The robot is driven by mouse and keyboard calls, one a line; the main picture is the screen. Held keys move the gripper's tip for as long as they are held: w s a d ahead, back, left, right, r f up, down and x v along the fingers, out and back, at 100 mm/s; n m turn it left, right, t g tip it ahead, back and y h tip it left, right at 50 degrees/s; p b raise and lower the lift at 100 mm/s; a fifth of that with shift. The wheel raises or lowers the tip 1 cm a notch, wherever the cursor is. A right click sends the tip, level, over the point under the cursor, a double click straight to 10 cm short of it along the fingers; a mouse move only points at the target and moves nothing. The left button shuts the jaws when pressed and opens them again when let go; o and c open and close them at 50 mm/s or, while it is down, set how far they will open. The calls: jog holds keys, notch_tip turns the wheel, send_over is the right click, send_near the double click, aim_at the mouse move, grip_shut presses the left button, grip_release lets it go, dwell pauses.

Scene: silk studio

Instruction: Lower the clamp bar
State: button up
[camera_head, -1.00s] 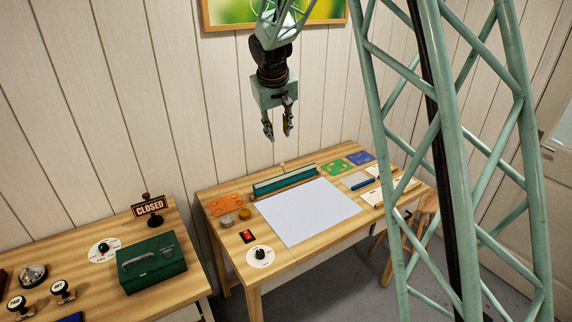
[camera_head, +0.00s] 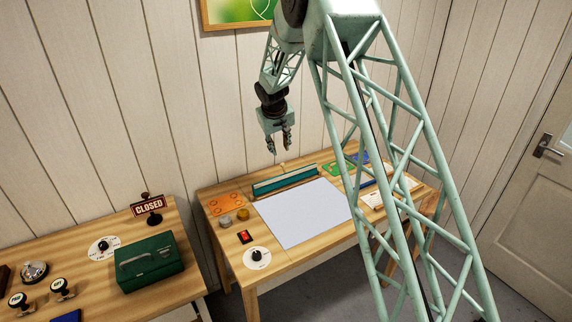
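The clamp bar (camera_head: 284,182) is a long teal bar along the back edge of a large white sheet (camera_head: 300,215) on the right wooden table. A small light-coloured knob or lever (camera_head: 283,167) stands up behind its middle. I cannot tell how high the bar sits over the table. My gripper (camera_head: 279,151) hangs pointing down above and behind the bar, near the wall. It is empty and its two fingers are apart. It touches nothing that I can see.
A red switch (camera_head: 245,236), a dial (camera_head: 257,256) and two small jars (camera_head: 234,217) stand left of the sheet. Green and blue cards (camera_head: 336,169) lie at the back right, partly behind my arm. The left table (camera_head: 180,213) holds a green cash box (camera_head: 150,262) and a closed sign (camera_head: 149,207).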

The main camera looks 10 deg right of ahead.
aim_at(282, 164)
jog(key=x, duration=0.2)
jog(key=shift+w+d+f, duration=0.1)
jog(key=shift+w+f, duration=0.1)
jog(key=shift+w, duration=0.2)
jog(key=shift+f, duration=0.1)
jog(key=shift+p+x, duration=0.8)
jog(key=shift+x, duration=5.95)
jog(key=shift+d, duration=0.1)
grip_shut()
